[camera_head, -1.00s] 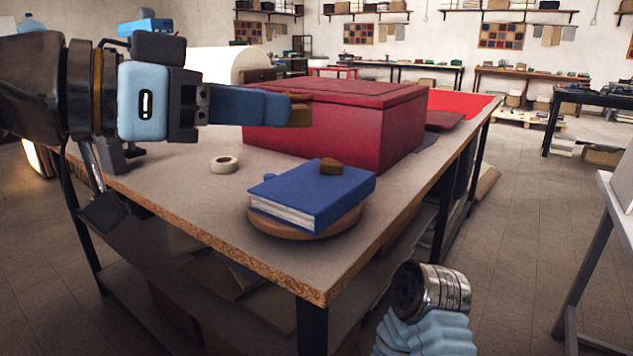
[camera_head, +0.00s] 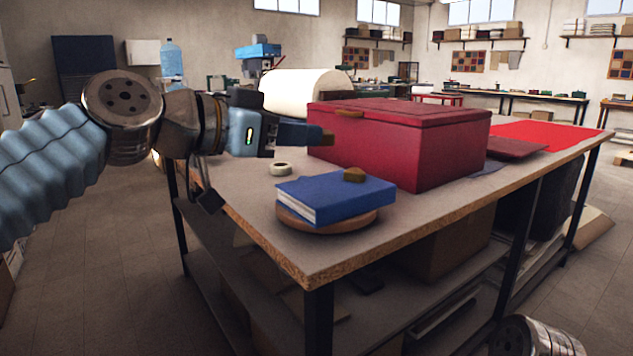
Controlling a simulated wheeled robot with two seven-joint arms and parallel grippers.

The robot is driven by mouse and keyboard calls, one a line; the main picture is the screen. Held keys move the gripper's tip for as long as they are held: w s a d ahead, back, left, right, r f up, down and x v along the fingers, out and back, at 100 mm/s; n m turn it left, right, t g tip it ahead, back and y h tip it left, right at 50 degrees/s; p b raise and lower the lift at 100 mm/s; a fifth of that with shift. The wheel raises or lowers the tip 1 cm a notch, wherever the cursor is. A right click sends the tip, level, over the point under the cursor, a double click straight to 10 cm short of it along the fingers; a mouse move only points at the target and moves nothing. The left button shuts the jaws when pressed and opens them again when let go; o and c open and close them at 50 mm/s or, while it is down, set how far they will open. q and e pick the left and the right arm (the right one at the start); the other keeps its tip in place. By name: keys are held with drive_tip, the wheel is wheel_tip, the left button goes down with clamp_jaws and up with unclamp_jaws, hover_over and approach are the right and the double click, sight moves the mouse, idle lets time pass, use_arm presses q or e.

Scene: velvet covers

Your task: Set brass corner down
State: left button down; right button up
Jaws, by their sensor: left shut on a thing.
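My right gripper is out of view; only part of my right arm shows at the lower right.
The worktable (camera_head: 250,195) has bare room to the left of the book and along its front edge. A tape roll (camera_head: 281,168) lies behind the book.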

use_arm(q)
drive_tip(key=b, duration=0.1)
hover_over(309, 199)
wheel_tip(309, 199, down, 6)
drive_tip(key=shift+s+a+r, duration=0.1)
drive_tip(key=shift+r, duration=0.05)
drive_tip(key=f, duration=0.2)
drive_tip(key=shift+w+f+b, duration=0.25)
drive_tip(key=shift+f+b, duration=0.1)
drive_tip(key=shift+f, duration=0.4)
drive_tip(key=shift+f+b, duration=0.2)
drive_tip(key=shift+b, duration=0.1)
drive_tip(key=c, duration=1)
unclamp_jaws()
drive_tip(key=shift+r, duration=0.1)
drive_tip(key=shift+o, duration=0.2)
